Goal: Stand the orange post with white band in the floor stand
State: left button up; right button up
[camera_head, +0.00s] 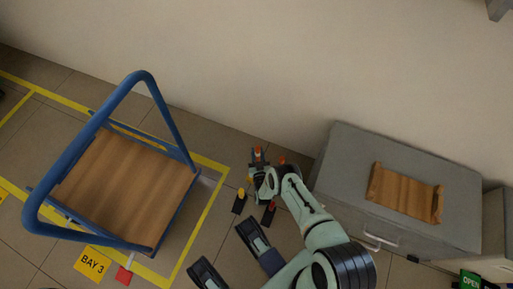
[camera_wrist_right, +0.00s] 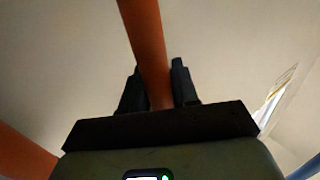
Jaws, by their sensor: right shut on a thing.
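An orange post (camera_wrist_right: 146,45) stands between the two dark fingers of my right gripper (camera_wrist_right: 157,66) in the right wrist view. The gripper is shut on it. The post runs up out of that view, and I cannot see a white band on it. In the head view my right gripper (camera_head: 259,172) is low by the wall, right of the trolley. Small orange tips (camera_head: 257,152) show around it. Dark feet (camera_head: 239,204) below it look like part of the floor stand, mostly hidden by my arm. I cannot tell whether the post is in the stand.
A blue-framed trolley (camera_head: 125,190) with a wooden deck stands at left inside yellow floor lines. A grey cabinet (camera_head: 345,160) with a wooden tray (camera_head: 403,193) stands at right. Another orange bar (camera_wrist_right: 22,152) shows lower left in the wrist view. A yellow BAY 3 sign (camera_head: 92,263) lies below the trolley.

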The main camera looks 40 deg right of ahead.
jog(key=shift+f, duration=0.1)
dwell(0.3)
jog(key=o, duration=0.8)
jog(key=shift+f, duration=0.1)
jog(key=shift+s, duration=0.15)
